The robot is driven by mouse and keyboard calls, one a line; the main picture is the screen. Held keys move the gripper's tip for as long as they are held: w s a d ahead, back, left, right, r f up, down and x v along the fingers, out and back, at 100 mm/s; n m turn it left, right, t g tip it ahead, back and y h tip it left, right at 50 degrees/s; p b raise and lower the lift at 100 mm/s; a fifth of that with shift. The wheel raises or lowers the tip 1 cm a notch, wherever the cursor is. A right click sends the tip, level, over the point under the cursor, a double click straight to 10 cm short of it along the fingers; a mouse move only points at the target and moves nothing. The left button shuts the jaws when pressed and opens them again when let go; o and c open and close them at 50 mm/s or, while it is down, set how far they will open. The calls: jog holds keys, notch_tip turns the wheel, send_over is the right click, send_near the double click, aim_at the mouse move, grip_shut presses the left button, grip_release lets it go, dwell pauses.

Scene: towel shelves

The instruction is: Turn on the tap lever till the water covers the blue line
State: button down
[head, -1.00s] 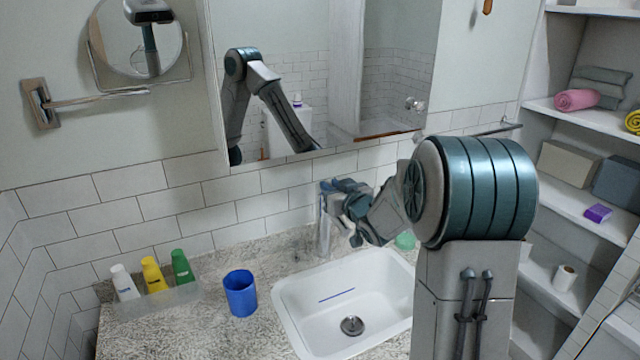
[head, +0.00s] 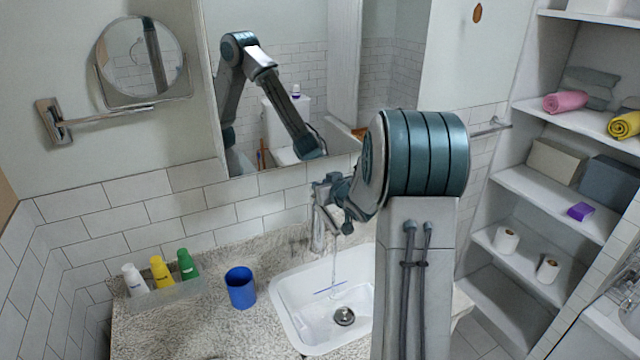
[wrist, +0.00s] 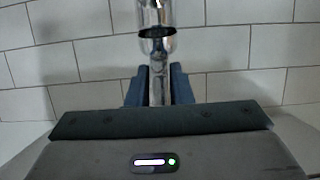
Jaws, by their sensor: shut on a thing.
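The chrome tap (head: 318,232) stands at the back of the white sink (head: 287,313). A thin stream of water (head: 334,266) falls from it into the basin. The blue line (head: 330,288) is on the basin's inner wall, above the drain (head: 344,316); I cannot tell how high any water stands. My gripper (head: 325,190) is at the top of the tap. In the wrist view, its two blue fingers (wrist: 160,88) are shut on the chrome tap lever (wrist: 157,78), one on each side.
A blue cup (head: 241,288) stands on the counter left of the sink. A tray (head: 165,302) with white, yellow and green bottles is farther left. A mirror (head: 300,80) hangs behind the tap. Shelves (head: 555,195) with towels, boxes and paper rolls stand at the right.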

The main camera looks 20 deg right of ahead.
jog(key=c, duration=1.3)
grip_release()
jog(key=b+v, duration=0.1)
jog(key=v, duration=1.3)
